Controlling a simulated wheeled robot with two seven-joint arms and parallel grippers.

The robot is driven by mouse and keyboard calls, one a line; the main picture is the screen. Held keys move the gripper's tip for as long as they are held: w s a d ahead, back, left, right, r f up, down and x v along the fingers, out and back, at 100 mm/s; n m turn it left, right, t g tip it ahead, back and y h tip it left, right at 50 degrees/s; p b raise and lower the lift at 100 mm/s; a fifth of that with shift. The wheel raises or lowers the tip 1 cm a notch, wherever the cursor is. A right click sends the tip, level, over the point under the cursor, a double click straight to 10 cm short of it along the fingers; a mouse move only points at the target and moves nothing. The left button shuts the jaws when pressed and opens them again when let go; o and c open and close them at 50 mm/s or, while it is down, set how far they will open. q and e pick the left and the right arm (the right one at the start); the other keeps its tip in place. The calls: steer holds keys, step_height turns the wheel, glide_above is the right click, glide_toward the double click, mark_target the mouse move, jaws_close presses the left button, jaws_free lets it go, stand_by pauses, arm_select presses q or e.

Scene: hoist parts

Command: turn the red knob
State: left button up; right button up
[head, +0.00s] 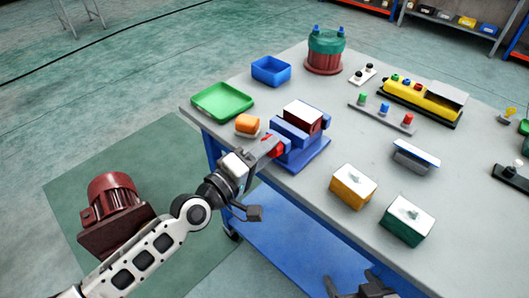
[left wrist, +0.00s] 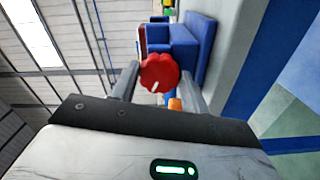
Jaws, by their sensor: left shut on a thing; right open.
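The red knob (head: 278,150) is at the near left side of a blue vise (head: 309,153) on the table. In the left wrist view the knob (left wrist: 160,71) is round and ribbed, with a short white mark pointing down. My left gripper (head: 268,146) is at the knob, and its two fingers (left wrist: 160,80) are shut on it, one on each side. The fingers hide part of the knob in the head view. My right gripper (head: 367,288) is open and empty, low at the bottom edge of the head view, away from the knob.
A dark red block with a pale top (head: 303,115) sits in the vise. An orange block (head: 247,124), green tray (head: 222,101) and blue bin (head: 271,70) stand nearby. Yellow (head: 352,187) and green (head: 407,222) boxes stand to the right. The table's front edge is clear between vise and boxes.

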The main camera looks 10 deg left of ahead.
arm_select(q)
steer(key=n, duration=0.6)
steer(key=shift+r, duration=0.1)
arm_select(e)
steer(key=shift+r, duration=0.1)
arm_select(q)
steer(key=shift+n, duration=0.4)
steer(key=o, duration=1)
steer(key=shift+a, duration=0.1)
steer(key=b+v, duration=0.5)
steer(key=v, duration=1.1)
steer(key=shift+b, duration=0.3)
arm_select(e)
steer(key=shift+w+a+f+y, duration=0.15)
steer(key=shift+a+f, duration=0.1)
steer(key=shift+f, duration=0.4)
steer(key=shift+s+a+f+y, duration=0.15)
steer(key=shift+a+f, duration=0.1)
steer(key=shift+f, duration=0.35)
steer(key=shift+w, duration=0.1)
